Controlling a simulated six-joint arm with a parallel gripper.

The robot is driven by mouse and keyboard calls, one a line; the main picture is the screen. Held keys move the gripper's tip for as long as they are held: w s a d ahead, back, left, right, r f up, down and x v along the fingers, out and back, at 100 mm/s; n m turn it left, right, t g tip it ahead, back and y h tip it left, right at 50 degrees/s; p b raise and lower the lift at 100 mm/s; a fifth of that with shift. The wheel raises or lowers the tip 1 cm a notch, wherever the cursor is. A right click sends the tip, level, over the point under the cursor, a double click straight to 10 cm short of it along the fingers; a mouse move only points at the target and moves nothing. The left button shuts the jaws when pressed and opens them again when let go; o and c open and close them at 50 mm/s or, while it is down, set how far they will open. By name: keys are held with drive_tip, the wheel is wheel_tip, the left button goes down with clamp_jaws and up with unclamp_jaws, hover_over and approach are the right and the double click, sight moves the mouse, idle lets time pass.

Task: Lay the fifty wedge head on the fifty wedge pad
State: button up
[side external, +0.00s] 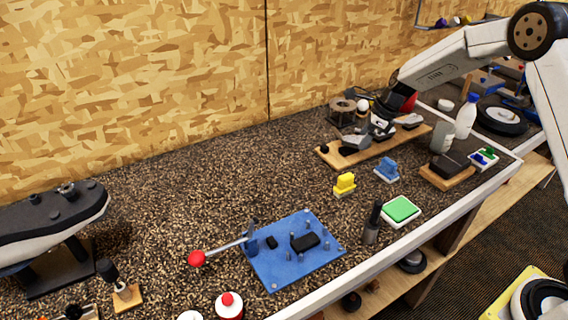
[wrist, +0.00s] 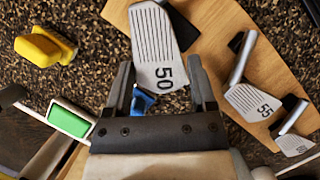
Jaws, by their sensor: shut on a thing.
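The fifty wedge head (wrist: 160,50), grey with grooves and a "50" mark, is between the fingers of my gripper (wrist: 163,92) in the wrist view. My gripper is shut on it. In the side view my gripper (side external: 384,117) holds it above the wooden board. A black block (wrist: 183,28), perhaps the fifty wedge pad, shows partly behind the head in the wrist view. A small black block (side external: 325,149) stands at the board's left end in the side view. I cannot tell whether the held head touches anything below.
The wooden board (wrist: 215,20) also carries a "55" head (wrist: 252,101) and another head (wrist: 296,145). A yellow block (side external: 345,183), a blue block (side external: 387,169) and a green pad (side external: 401,209) stand in front. A white bottle (side external: 466,117) stands right.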

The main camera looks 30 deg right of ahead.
drive_tip(key=shift+f, duration=1.05)
drive_tip(key=shift+f, duration=0.2)
drive_tip(key=o, duration=1.2)
drive_tip(key=shift+r, duration=0.1)
drive_tip(key=v, duration=1.2)
drive_tip(key=shift+r, duration=0.1)
drive_tip(key=shift+a, duration=0.1)
